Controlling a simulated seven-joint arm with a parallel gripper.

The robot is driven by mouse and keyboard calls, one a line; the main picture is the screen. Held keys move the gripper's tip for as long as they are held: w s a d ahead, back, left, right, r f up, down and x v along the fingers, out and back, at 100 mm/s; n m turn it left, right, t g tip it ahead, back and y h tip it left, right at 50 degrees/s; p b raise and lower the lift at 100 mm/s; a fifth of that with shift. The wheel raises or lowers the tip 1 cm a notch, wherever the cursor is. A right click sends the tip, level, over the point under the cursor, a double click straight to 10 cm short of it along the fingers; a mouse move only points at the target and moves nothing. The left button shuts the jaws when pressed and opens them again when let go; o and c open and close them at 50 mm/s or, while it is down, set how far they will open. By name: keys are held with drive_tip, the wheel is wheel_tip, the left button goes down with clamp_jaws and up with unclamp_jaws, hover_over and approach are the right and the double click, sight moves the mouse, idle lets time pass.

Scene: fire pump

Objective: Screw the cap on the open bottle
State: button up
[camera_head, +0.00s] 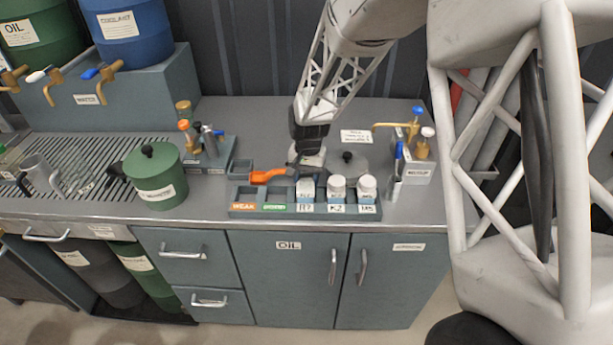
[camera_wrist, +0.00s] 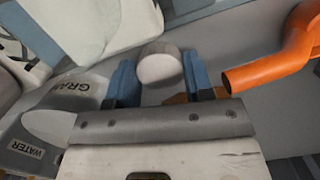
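The labelled rack (camera_head: 243,209) on the counter holds three small white bottles with pale blue bands. The left bottle (camera_head: 306,189) stands just in front of my gripper, and its top is hard to make out. The middle bottle (camera_head: 337,188) and right bottle (camera_head: 368,187) have white tops. My gripper (camera_head: 306,168) points down just behind the left bottle; its fingertips are hardly visible there.
An orange bent piece (camera_head: 268,176) lies close to the left of my gripper; it also shows in the wrist view (camera_wrist: 275,65). A green pot (camera_head: 155,180) and brass-tapped fixtures (camera_head: 412,150) stand farther aside.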

sight(305, 181)
drive_tip(key=shift+o, duration=0.9)
drive_tip(key=c, duration=0.4)
drive_tip(key=shift+o, duration=0.2)
drive_tip(key=shift+r, duration=2.5)
drive_tip(key=shift+s+r, duration=0.1)
drive_tip(key=s+r, duration=0.3)
drive_tip(key=r, duration=0.1)
drive_tip(key=s+r, duration=0.4)
drive_tip(key=shift+r, duration=0.1)
drive_tip(key=shift+f, duration=0.25)
drive_tip(key=shift+f, duration=1.7)
drive_tip(key=shift+f, duration=1)
